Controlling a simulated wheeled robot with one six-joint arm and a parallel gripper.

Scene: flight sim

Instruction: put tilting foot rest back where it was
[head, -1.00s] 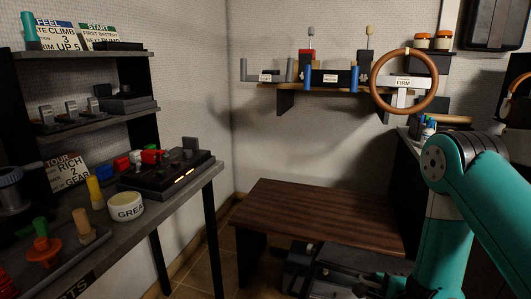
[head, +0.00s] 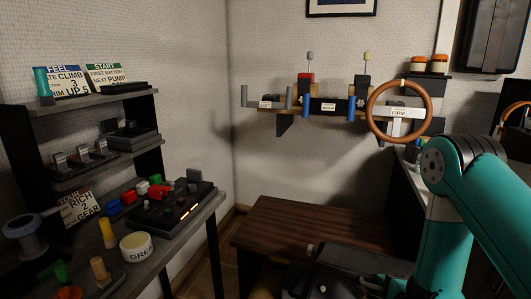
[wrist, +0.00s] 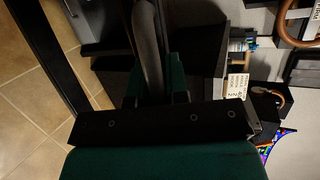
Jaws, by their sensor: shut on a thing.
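In the wrist view, my gripper (wrist: 153,85) has its two green fingers closed on a dark grey, narrow part that runs up to the top edge of the picture. I take this to be the tilting foot rest (wrist: 148,38); only its edge shows. In the head view, a dark grey and black thing (head: 345,262) stands low at the bottom, in front of the brown wooden bench. It may be the foot rest or part of my gripper; I cannot tell. My gripper's fingertips are not clear in the head view.
The wooden bench (head: 310,222) stands against the back wall. A dark workbench (head: 205,208) with a grease tub (head: 136,246) and levers is at the left. A wall shelf holds levers and a brown wheel (head: 372,112). Tiled floor (wrist: 35,95) is clear at the wrist view's left.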

